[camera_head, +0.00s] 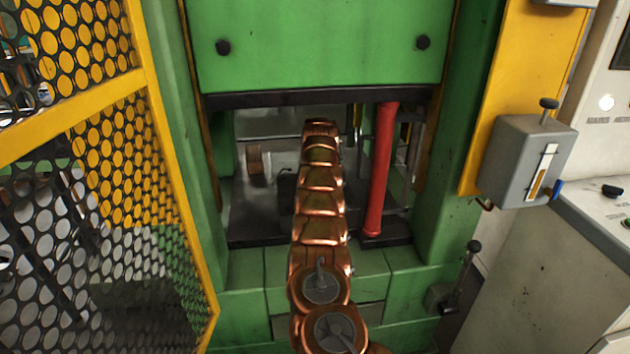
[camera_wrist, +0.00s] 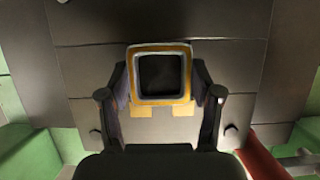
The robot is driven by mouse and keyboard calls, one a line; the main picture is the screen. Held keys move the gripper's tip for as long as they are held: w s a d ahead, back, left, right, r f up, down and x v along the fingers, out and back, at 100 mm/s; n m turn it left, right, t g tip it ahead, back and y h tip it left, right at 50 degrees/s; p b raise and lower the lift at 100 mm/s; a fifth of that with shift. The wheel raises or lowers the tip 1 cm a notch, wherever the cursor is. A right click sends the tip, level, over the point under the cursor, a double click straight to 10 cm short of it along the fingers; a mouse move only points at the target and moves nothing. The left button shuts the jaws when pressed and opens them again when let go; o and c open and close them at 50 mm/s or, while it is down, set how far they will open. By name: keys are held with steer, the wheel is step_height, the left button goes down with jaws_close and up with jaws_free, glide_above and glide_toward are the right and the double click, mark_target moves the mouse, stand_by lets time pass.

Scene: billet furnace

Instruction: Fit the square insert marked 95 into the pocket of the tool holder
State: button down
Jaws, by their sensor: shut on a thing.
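In the wrist view a square piece (camera_wrist: 160,101) with a yellow and grey rim and a dark middle sits between the fingers of my gripper (camera_wrist: 161,88). The gripper is shut on it. It looks like the square insert, but no number 95 can be read. Beyond it is a flat grey surface of plates. In the head view my arm reaches into the press opening and hides the gripper and the piece. A small dark block (camera_head: 285,182) stands left of my arm; I cannot tell whether it is the tool holder. No pocket can be made out.
A red cylinder (camera_head: 381,170) stands right of my arm, inside the green press frame (camera_head: 455,190). A yellow mesh guard (camera_head: 95,160) flanks the left, and a grey control box (camera_head: 525,165) the right.

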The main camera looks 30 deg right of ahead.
steer(key=shift+f+p, duration=0.45)
steer(key=shift+p, duration=0.05)
stand_by(2.0)
steer(key=shift+c, duration=0.7)
jaws_free()
steer(key=shift+f, duration=0.1)
